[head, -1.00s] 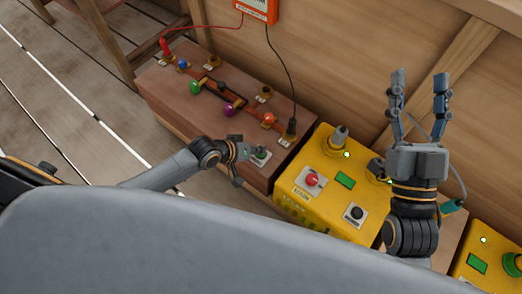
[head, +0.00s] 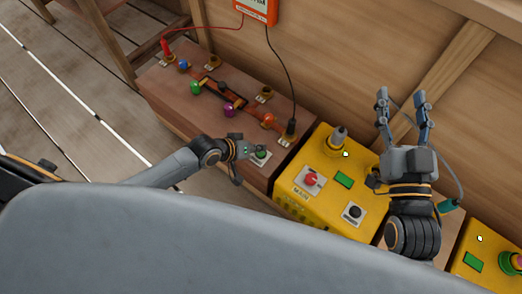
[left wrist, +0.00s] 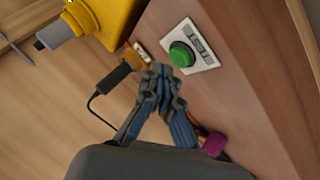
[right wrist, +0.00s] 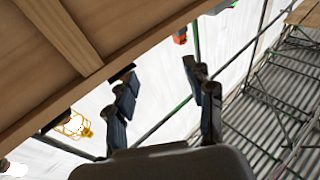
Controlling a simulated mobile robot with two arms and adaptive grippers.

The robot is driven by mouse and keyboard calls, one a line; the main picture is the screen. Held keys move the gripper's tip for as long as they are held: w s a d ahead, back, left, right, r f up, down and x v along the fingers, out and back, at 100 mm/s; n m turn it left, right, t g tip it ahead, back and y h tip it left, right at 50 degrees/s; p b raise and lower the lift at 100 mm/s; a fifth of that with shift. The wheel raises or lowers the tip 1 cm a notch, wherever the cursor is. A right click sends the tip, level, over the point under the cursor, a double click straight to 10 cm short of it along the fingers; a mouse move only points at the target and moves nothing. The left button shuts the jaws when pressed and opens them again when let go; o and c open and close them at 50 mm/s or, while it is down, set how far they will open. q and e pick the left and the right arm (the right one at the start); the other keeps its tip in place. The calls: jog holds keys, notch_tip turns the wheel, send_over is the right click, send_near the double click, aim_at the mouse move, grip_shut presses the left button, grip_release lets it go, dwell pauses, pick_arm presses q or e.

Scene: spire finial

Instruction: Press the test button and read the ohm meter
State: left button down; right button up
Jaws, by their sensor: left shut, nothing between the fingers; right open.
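The green test button (head: 261,154) sits on a white plate at the near right end of the brown wooden box; it also shows in the left wrist view (left wrist: 181,54). My left gripper (head: 252,149) is shut and empty, its fingertips right by the button. In the left wrist view the closed fingertips (left wrist: 162,72) appear just beside the button; I cannot tell whether they touch it. The orange ohm meter (head: 258,9) is on the wall, cut off by the top edge, and its reading is not legible. My right gripper (head: 402,98) is open and empty, raised before the wall.
Red and black leads run from the meter to the box's red plug (head: 167,48) and black plug (head: 291,127). Coloured knobs and a dark bar sit on the box top. A yellow box (head: 325,190) with a red MAIN knob (head: 311,180) stands right of it. Another yellow box (head: 487,262) is further right.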

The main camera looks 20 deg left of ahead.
aim_at(258, 154)
pick_arm(q)
jog(key=shift+r, duration=0.1)
pick_arm(e)
jog(key=shift+f, duration=0.15)
